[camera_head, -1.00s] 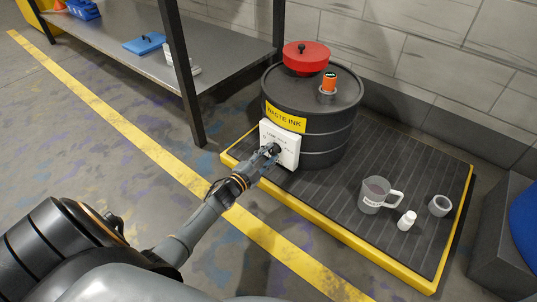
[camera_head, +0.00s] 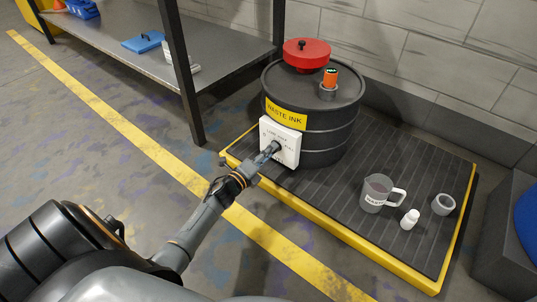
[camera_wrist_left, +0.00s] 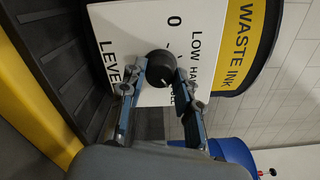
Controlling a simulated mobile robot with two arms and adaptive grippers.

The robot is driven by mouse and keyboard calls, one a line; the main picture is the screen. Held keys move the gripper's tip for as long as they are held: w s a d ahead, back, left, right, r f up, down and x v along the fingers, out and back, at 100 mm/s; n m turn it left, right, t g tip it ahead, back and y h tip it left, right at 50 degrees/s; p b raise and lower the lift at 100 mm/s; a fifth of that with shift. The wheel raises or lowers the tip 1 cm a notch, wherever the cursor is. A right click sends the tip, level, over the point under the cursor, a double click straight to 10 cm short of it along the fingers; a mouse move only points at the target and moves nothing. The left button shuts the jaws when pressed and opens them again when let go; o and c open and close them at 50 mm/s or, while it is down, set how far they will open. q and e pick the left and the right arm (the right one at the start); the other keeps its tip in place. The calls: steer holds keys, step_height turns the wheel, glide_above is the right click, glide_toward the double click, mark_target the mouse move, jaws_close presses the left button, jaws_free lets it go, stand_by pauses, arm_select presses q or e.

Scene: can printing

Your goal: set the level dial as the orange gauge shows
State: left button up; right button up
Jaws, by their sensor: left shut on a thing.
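The level dial is a black round knob (camera_wrist_left: 161,68) on a white panel (camera_head: 286,133) fixed to the front of the black waste ink drum (camera_head: 330,130). In the left wrist view the panel carries "0", "LOW", "HA..." and "LEVEL" markings, partly hidden. A small light mark shows on the knob. My left gripper (camera_head: 274,149) is shut on the knob, one finger on each side in the left wrist view (camera_wrist_left: 161,84). My right gripper is out of view.
The drum, with a red lid (camera_head: 307,52), stands on a black spill pallet with a yellow edge (camera_head: 340,243). A metal shelf (camera_head: 130,62) is at left.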

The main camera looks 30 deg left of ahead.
arm_select(q)
steer(key=shift+f+m+b, duration=0.1)
steer(key=shift+m+b, duration=0.2)
steer(key=shift+m, duration=0.6)
steer(key=o, duration=1.1)
steer(key=shift+o, duration=0.2)
steer(key=s, duration=0.7)
steer(key=shift+s+a, duration=0.25)
steer(key=shift+s, duration=0.05)
